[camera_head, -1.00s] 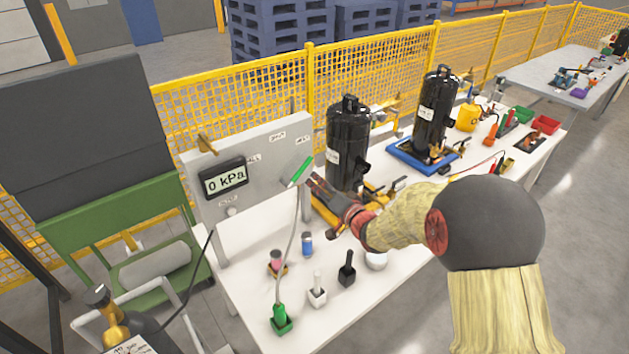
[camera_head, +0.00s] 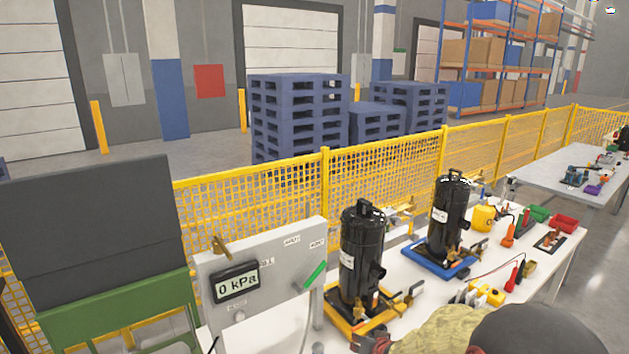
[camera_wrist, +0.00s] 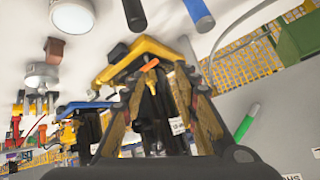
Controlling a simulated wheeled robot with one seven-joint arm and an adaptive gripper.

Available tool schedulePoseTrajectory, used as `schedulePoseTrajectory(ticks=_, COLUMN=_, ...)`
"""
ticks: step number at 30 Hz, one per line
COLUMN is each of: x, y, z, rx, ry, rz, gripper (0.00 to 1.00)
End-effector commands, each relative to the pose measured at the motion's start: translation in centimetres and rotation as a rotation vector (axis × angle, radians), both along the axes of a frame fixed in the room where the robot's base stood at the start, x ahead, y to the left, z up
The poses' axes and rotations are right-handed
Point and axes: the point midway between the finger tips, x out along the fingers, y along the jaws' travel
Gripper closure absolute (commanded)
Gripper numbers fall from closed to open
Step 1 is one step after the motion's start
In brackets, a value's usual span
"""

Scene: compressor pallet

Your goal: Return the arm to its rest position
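My gripper (camera_wrist: 160,82) shows in the wrist view with its two brown fingers apart and nothing held between them. Behind the gap are a yellow stand (camera_wrist: 145,50) and the nearer black compressor (camera_wrist: 152,132), at a distance. In the head view my arm is at the bottom edge, just in front of the workbench's near side. The fingertips cannot be made out there. The nearer compressor (camera_head: 362,250) stands upright on its yellow stand, beyond my arm.
The grey panel (camera_head: 285,290) with a 0 kPa display (camera_head: 236,283) and green handle (camera_head: 314,275) stands left of the compressors. A second compressor (camera_head: 450,215) sits on a blue stand (camera_head: 432,257). A yellow mesh fence (camera_head: 385,180) runs behind the bench.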

Motion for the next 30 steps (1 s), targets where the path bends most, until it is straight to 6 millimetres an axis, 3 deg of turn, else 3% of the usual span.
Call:
schedulePoseTrajectory(ticks=4, x=-6.6, y=-3.5, z=1.6, rx=-0.172, ry=0.189, rz=0.009, gripper=0.7)
schedulePoseTrajectory(ticks=9, x=-16.1, y=-5.8, z=5.9, rx=-0.282, ry=0.393, rz=0.052, gripper=0.7)
schedulePoseTrajectory(ticks=15, x=-27.6, y=-5.8, z=11.9, rx=-0.295, ry=0.541, rz=0.124, gripper=0.7)
schedulePoseTrajectory(ticks=18, x=-32.1, y=-5.2, z=14.5, rx=-0.273, ry=0.552, rz=0.143, gripper=0.7)
schedulePoseTrajectory(ticks=22, x=-35.4, y=-4.6, z=17.7, rx=-0.24, ry=0.487, rz=0.128, gripper=0.7)
schedulePoseTrajectory(ticks=30, x=-36.4, y=-4.6, z=22.6, rx=-0.238, ry=0.315, rz=0.099, gripper=0.7)
